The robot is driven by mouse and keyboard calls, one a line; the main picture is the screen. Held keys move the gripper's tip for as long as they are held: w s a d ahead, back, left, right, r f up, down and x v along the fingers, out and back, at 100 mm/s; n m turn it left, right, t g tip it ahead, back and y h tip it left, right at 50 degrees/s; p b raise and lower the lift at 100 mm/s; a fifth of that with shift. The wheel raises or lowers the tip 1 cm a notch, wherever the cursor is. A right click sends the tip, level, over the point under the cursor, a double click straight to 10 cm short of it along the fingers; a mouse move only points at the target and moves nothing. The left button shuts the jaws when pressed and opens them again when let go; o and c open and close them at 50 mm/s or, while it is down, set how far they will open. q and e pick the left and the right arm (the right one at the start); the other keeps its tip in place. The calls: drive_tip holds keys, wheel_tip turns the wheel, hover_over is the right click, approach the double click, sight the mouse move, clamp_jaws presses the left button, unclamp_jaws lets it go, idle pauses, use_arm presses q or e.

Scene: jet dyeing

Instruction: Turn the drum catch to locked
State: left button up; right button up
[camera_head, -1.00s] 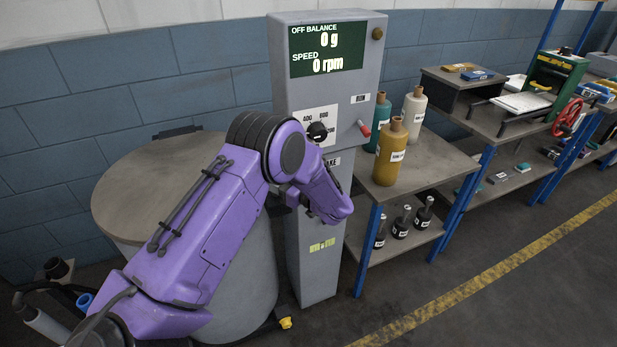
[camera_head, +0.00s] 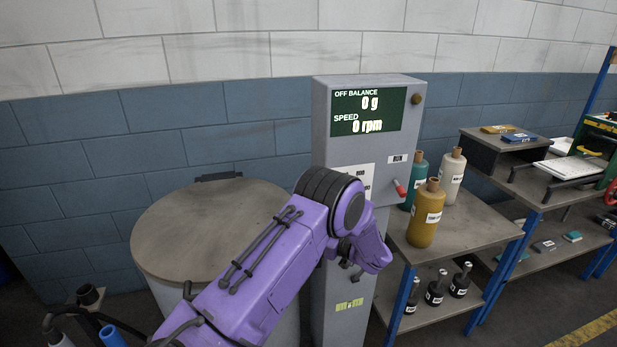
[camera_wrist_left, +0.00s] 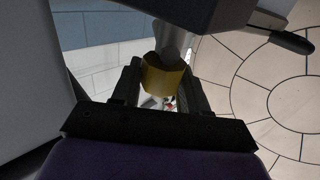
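A yellow, faceted knob (camera_wrist_left: 166,78) on a grey stem shows in the left wrist view, hanging below a dark body. I cannot tell whether it is the drum catch. The two black fingers of my left gripper (camera_wrist_left: 162,88) stand apart on either side of it; contact is unclear. In the head view my purple left arm (camera_head: 262,262) reaches up, with its wrist bent down in front of the grey console (camera_head: 343,325). The arm hides part of the console's front. The round drum (camera_head: 195,235) with a flat lid stands left of the console. My right gripper is not in view.
The console display (camera_head: 367,112) reads 0 g and 0 rpm. Bottles, including a yellow one (camera_head: 425,220), stand on a blue-legged table (camera_head: 480,240) close to the right. A dark lever (camera_wrist_left: 285,30) shows in the wrist view.

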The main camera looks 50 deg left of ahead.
use_arm(q)
drive_tip(key=o, duration=0.3)
drive_tip(key=b+v, duration=0.3)
drive_tip(key=v, duration=0.7)
drive_tip(key=shift+d, duration=0.2)
drive_tip(key=shift+w+d, duration=0.1)
drive_tip(key=shift+w, duration=0.05)
